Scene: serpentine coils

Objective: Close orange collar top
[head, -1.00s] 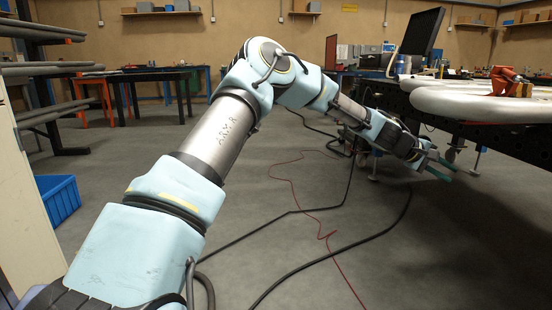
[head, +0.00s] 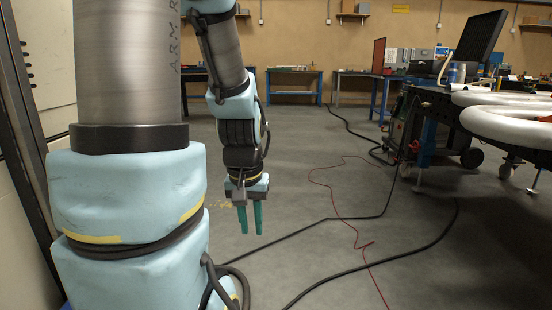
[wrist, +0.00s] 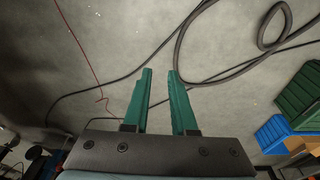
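Only a sliver of orange (head: 545,118), perhaps part of the orange collar, shows at the right edge of the head view, on the white coils (head: 505,124). Its top is out of view, so I cannot tell whether it is open or closed. My gripper (head: 251,228) hangs pointing down over the bare floor, well to the left of the coils and below their level. Its green fingers stand apart with nothing between them. They also show apart in the wrist view (wrist: 160,73), with only floor beyond. The collar is not in the wrist view.
The dark table (head: 440,100) carrying the coils stands at the right. Black cables and a red cable (head: 345,215) lie across the floor. A green crate (wrist: 300,97) and a blue crate (wrist: 277,135) show in the wrist view. The floor between gripper and table is otherwise clear.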

